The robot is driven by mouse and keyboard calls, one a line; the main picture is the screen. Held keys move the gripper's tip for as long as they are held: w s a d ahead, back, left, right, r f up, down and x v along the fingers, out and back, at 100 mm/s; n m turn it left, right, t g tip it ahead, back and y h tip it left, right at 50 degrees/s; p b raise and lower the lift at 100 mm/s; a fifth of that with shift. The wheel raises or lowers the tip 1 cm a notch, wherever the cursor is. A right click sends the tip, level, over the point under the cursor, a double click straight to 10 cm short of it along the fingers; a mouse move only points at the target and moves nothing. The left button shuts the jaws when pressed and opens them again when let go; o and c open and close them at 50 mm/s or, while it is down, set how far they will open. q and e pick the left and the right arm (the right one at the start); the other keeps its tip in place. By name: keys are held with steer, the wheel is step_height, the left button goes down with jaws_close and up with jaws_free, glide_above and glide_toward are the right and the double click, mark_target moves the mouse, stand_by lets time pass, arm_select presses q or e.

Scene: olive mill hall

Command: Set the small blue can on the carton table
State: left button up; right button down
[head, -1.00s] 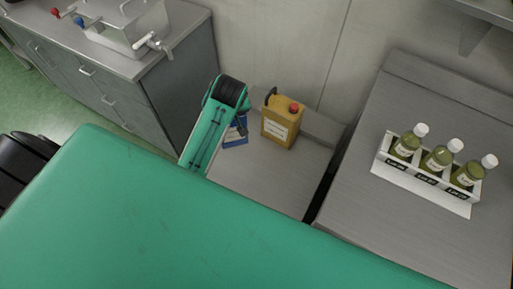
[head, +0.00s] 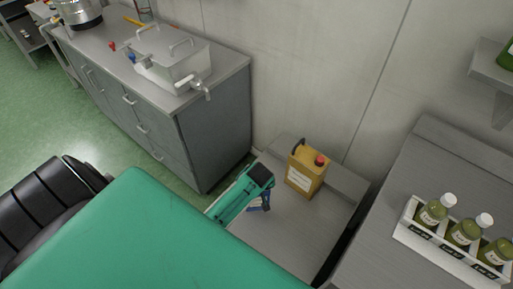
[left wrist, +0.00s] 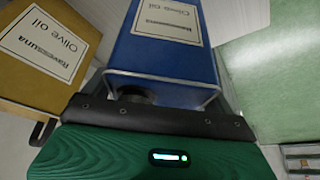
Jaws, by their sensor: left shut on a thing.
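The small blue can (head: 265,200) shows partly below my left gripper (head: 261,181) in the head view; the gripper and arm cover the rest. In the left wrist view the blue can (left wrist: 168,58), with a white olive oil label, fills the middle, between the jaws. My left gripper is shut on it. The can is over or on the left part of a low grey table (head: 290,243); I cannot tell whether it touches the top. I cannot tell which surface is the carton table. My right gripper is not in view.
A yellow oil can (head: 305,174) with a red cap stands right of the blue can, near the wall. A higher grey counter (head: 445,165) at right holds a white rack (head: 412,237) of bottles. A steel cabinet (head: 215,130) stands at left. The low table's front is clear.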

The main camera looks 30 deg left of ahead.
arm_select(q)
steer(key=shift+f, duration=1.65)
steer(key=o, duration=1.8)
steer(key=shift+f, duration=0.15)
steer(key=v, duration=1.2)
steer(key=shift+b, duration=0.35)
steer(key=shift+s, duration=0.15)
